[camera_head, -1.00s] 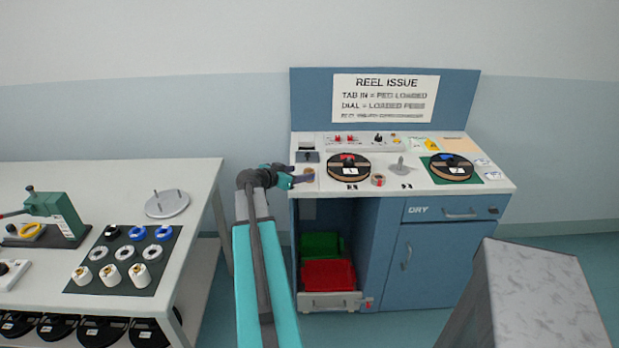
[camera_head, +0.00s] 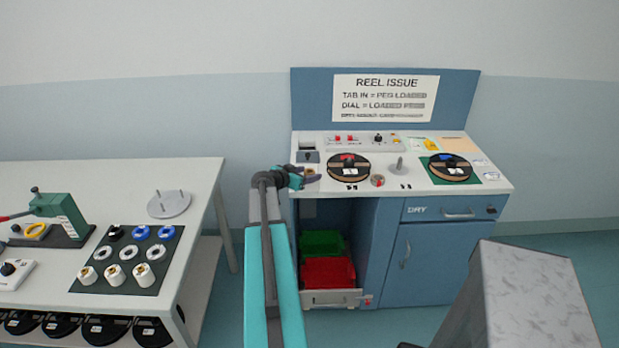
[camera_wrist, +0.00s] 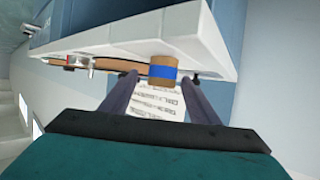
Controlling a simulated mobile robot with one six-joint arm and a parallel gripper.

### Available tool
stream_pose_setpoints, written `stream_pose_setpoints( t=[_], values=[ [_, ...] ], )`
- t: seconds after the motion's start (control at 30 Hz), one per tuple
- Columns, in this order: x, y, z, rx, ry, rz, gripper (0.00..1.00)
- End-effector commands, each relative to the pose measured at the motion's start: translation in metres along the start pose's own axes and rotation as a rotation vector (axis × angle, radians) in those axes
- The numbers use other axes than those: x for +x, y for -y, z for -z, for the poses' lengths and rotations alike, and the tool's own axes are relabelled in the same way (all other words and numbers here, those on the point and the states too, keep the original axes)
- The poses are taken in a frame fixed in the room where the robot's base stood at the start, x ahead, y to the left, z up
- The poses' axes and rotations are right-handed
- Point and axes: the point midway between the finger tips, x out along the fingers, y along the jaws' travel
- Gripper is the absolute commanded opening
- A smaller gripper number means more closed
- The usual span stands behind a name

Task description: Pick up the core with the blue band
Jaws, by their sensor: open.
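The core with the blue band (camera_wrist: 163,74) is a tan cylinder with a blue stripe, seen in the wrist view at the edge of the white counter top, which appears upside down there. In the head view the core (camera_head: 309,171) is a small tan ring at the counter's left front, its band not readable. My gripper (camera_wrist: 161,84) is open, with one dark finger on each side of the core in the picture. I cannot tell whether the fingers touch it. In the head view my gripper (camera_head: 305,178) is at the counter's left edge.
The counter (camera_head: 420,185) holds two black reels (camera_head: 348,167), another core (camera_head: 377,180) with red on it and a grey spindle (camera_head: 399,166). Below are green and red bins (camera_head: 327,271). A bench (camera_head: 205,190) with several cores stands left. A grey block (camera_head: 530,300) stands front right.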

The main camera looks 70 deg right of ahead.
Motion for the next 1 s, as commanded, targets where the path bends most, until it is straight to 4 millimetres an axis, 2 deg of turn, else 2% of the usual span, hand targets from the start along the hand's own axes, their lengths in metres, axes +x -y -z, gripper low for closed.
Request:
stream_pose_setpoints(
  t=[0.3,0.57,1.0],
  values=[
    [0.0001,-0.0004,0.0002,0.000,0.000,-0.001,0.56],
    [0.0003,-0.0007,0.0002,0.000,0.000,-0.001,0.12],
    [-0.0005,-0.0011,0.0028,0.000,0.000,-0.002,0.12]
  ],
)
